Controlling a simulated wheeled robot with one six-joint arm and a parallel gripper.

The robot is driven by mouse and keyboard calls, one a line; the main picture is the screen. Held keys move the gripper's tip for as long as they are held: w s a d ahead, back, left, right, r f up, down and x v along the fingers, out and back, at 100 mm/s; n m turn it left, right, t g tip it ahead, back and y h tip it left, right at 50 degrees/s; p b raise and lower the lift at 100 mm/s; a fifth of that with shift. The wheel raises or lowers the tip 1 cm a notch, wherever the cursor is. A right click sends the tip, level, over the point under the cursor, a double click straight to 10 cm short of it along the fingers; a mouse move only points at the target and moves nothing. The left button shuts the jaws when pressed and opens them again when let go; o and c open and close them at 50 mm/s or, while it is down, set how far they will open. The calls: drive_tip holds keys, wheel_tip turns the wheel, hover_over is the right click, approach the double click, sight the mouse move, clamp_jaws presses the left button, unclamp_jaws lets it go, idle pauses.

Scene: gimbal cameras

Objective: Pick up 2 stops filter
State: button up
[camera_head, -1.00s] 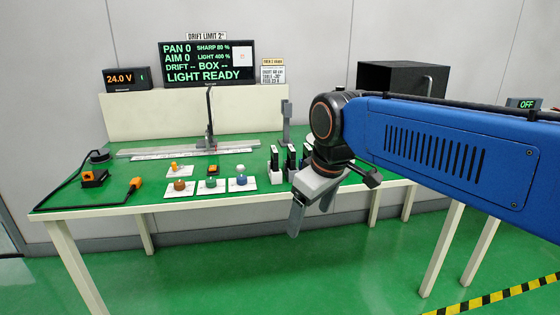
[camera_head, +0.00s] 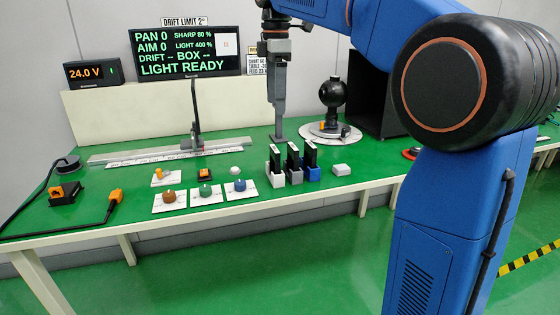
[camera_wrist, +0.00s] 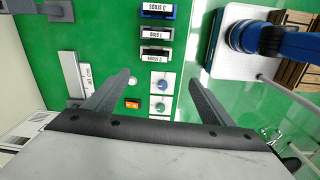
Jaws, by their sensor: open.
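Three dark filters stand upright in a row of small holders on the green table. In the wrist view the label nearest my fingers appears to read 2 stops; this filter (camera_wrist: 156,53) is in the white holder, at the left end of the row in the head view (camera_head: 275,159). Beyond it are the 1 stop filter (camera_wrist: 155,33) in the grey holder and the 3 stops filter (camera_wrist: 157,11) in the blue holder. My gripper (camera_wrist: 161,76) is open and empty, its fingers spread wide.
Knob plates (camera_head: 204,191) stand left of the filters. Behind are a rail with an upright (camera_head: 195,130), a black round device (camera_head: 332,95) on a white disc, and a dark box (camera_head: 372,105).

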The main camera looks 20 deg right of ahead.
drive_tip(key=w, duration=0.2)
approach(275, 148)
drive_tip(key=shift+n, duration=0.4)
wheel_tip(275, 148, down, 5)
drive_tip(key=shift+w+a+f, duration=0.15)
drive_tip(key=shift+s+f, duration=0.2)
drive_tip(key=shift+f, duration=2.5)
drive_tip(key=c, duration=1.2)
